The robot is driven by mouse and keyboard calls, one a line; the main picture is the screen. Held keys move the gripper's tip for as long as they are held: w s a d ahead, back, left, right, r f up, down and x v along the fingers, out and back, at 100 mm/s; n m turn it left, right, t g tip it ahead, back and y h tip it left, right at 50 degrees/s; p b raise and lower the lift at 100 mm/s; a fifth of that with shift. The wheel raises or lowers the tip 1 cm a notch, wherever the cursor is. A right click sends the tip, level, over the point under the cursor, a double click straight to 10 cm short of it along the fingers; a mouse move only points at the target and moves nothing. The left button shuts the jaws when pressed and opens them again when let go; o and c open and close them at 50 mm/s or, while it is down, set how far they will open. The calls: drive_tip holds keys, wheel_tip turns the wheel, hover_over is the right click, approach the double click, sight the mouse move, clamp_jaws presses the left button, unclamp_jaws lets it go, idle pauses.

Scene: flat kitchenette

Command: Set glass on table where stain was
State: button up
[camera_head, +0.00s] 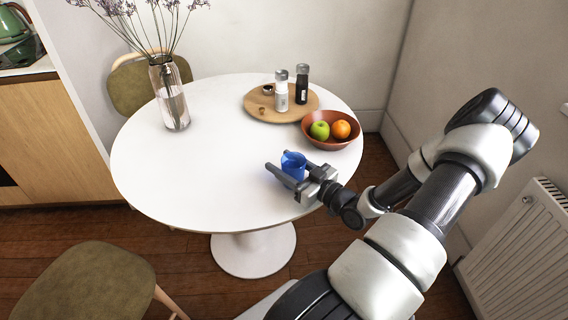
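A small blue glass (293,163) is upright at the right front part of the round white table (190,180). My gripper (283,164) reaches in from the right, low over the tabletop, with its fingers on either side of the glass. The near finger passes in front of the glass and hides its lower part. The far finger is mostly hidden behind the glass. I cannot tell whether the fingers press on the glass or whether its base touches the table. No stain shows on the visible tabletop.
A brown bowl (349,145) with a green apple (319,130) and an orange (341,129) stands just behind my gripper. A wooden board (255,111) holds two shakers. A flower vase (171,98) stands at the back left. The table's middle and left front are clear.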

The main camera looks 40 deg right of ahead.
sight(302, 174)
drive_tip(key=o, duration=0.4)
drive_tip(key=shift+c, duration=0.2)
drive_tip(key=shift+r, duration=0.15)
drive_tip(key=s, duration=0.4)
drive_tip(key=s+d+p, duration=0.1)
drive_tip(key=s, duration=0.3)
drive_tip(key=s+d, duration=0.1)
drive_tip(key=s, duration=0.3)
drive_tip(key=shift+d+p, duration=0.1)
drive_tip(key=shift+p, duration=0.2)
drive_tip(key=shift+w, duration=0.1)
